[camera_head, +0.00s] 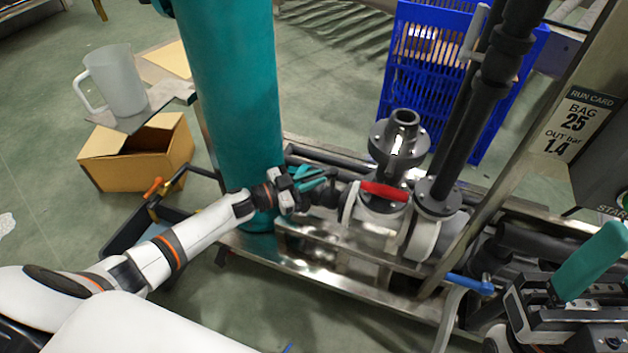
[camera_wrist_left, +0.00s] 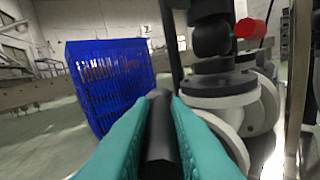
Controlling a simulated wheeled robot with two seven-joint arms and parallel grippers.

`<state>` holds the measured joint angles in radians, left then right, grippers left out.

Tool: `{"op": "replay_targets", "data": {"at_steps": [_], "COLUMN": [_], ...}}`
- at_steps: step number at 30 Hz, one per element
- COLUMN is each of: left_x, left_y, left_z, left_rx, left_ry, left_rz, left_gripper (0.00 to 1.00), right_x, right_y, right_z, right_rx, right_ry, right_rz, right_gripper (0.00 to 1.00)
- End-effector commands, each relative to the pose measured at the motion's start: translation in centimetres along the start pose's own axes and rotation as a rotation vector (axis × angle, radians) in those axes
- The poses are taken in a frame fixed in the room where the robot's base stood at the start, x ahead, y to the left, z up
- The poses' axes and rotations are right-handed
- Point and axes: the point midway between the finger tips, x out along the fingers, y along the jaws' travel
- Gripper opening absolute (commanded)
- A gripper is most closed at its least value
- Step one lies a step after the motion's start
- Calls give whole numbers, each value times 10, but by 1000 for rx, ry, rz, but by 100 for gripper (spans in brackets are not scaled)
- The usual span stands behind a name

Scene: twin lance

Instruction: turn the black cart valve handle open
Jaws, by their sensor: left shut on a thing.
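My left gripper (camera_head: 312,180) reaches in from the left beside the pipework, its teal fingers next to the teal column. In the left wrist view its fingers (camera_wrist_left: 158,125) are shut on a black bar, the black valve handle (camera_wrist_left: 160,145). In the head view the fingers mostly hide this handle; a dark part (camera_head: 328,194) shows just right of them. My right gripper (camera_head: 590,262) is at the lower right, with one teal finger plain to see; its opening cannot be made out.
A red handle (camera_head: 384,191) sits on the white-flanged valve to the right, below a grey flange (camera_head: 400,137). A blue handle (camera_head: 470,283) is lower right. A blue crate (camera_head: 432,62) stands behind. A cardboard box (camera_head: 135,160) and white jug (camera_head: 117,82) are left.

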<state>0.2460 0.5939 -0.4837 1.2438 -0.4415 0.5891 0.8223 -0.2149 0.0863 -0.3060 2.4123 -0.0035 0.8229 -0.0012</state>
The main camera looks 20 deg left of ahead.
Motion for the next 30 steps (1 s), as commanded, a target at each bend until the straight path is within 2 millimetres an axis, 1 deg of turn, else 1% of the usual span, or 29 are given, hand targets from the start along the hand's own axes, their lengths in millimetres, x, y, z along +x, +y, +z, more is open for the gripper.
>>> {"op": "replay_targets", "data": {"at_steps": [2,18,19,22,23,30], "left_x": [-1,0,0,0,0,0], "left_y": [5,6,6,5,5,4], "left_z": [-1,0,0,0,-1,-1], "left_rx": [2,0,0,0,0,-1], "left_ry": [-2,-8,-8,-8,-8,-8], "left_rz": [-14,-39,-39,-39,-40,-42], "left_gripper": [0,0,18,35,37,37], "right_x": [0,1,1,1,1,1], "right_y": [0,-2,-2,-2,-2,-2], "right_z": [0,-1,-1,0,0,0], "right_rx": [0,-3,-3,-4,-4,-4], "right_ry": [-5,-4,-4,-6,-6,-8], "right_rz": [1,1,1,1,1,1], "right_gripper": [51,51,51,51,51,51]}}
